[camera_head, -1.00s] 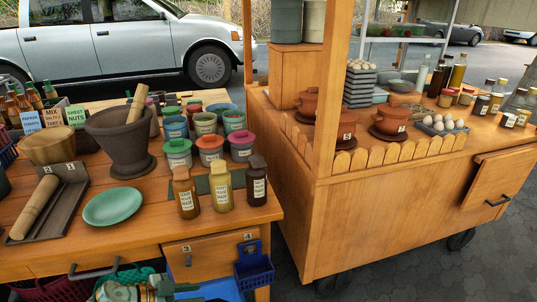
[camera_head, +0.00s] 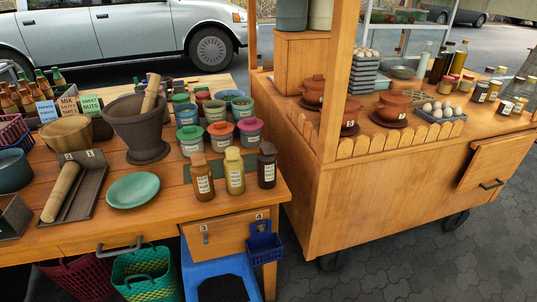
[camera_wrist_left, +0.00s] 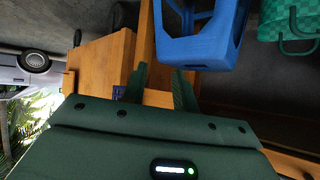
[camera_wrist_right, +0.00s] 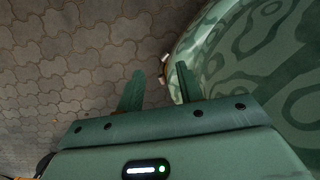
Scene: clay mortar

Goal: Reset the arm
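In the left wrist view my left gripper (camera_wrist_left: 160,88) is open, its two green fingers apart with nothing between them. It faces the wooden table (camera_wrist_left: 147,45) and a blue stool (camera_wrist_left: 200,38). In the right wrist view my right gripper (camera_wrist_right: 152,85) is open and empty. It hangs over grey paving, beside a rounded green patterned surface that seems to be part of my own body. Neither gripper shows in the head view. The clay mortar (camera_head: 138,134) stands upright on the table, with its pestle (camera_head: 151,94) leaning inside.
The table holds a green plate (camera_head: 133,190), lidded jars, three bottles (camera_head: 235,171) and a wooden roller (camera_head: 61,192) on a tray. Baskets (camera_head: 145,274) and the blue stool (camera_head: 192,275) are below. A wooden cart (camera_head: 400,185) stands right; paving before it is clear.

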